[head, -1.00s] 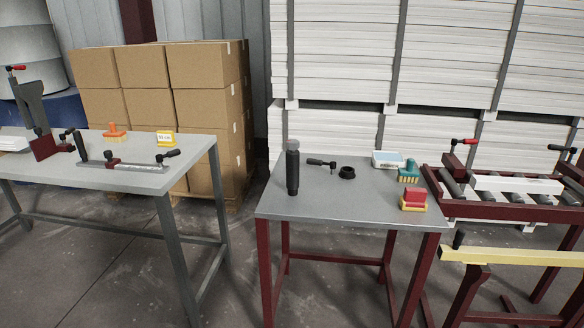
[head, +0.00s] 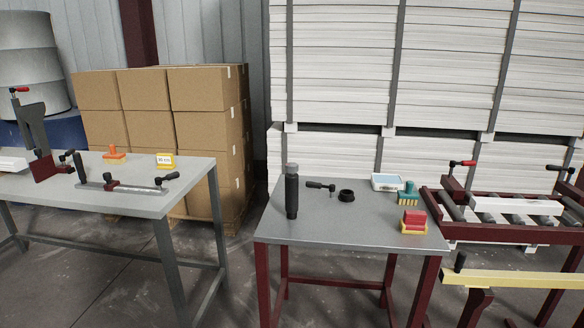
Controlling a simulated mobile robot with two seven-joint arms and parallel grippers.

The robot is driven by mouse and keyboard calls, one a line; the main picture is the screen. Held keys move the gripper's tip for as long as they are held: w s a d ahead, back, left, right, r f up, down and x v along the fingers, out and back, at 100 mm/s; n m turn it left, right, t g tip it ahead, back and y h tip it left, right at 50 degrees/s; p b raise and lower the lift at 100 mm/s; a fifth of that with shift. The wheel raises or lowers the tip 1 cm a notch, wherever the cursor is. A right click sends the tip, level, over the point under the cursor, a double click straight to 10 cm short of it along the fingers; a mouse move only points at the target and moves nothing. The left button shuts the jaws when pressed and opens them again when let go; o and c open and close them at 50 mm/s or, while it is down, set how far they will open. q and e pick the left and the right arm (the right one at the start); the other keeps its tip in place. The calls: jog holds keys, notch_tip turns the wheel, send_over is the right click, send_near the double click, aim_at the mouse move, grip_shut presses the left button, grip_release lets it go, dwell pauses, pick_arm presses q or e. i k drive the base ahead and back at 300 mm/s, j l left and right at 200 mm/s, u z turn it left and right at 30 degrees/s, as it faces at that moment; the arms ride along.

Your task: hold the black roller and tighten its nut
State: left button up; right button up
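The black roller (head: 292,194) stands upright near the left edge of the small grey table (head: 330,232), with a grey part at its top. A black ring (head: 346,196), which may be the nut, lies flat on the table to its right, apart from it. A small black-handled tool (head: 320,186) lies between them. Neither of my grippers shows in the head view.
On the same table are a white-and-blue box (head: 387,182), a teal brush (head: 408,194) and a red-and-yellow block (head: 414,222). A second table (head: 140,200) with clamps stands left. A dark red roller frame (head: 500,232) and yellow beam (head: 520,280) stand right. The table's front is clear.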

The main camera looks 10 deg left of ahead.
aim_at(290, 168)
jog(key=i+j, duration=0.2)
jog(key=i, duration=0.25)
jog(key=i+j, duration=0.15)
jog(key=i, duration=0.25)
jog(key=i+j, duration=0.2)
jog(key=i, duration=0.25)
jog(key=i+j, duration=0.15)
jog(key=i, duration=0.3)
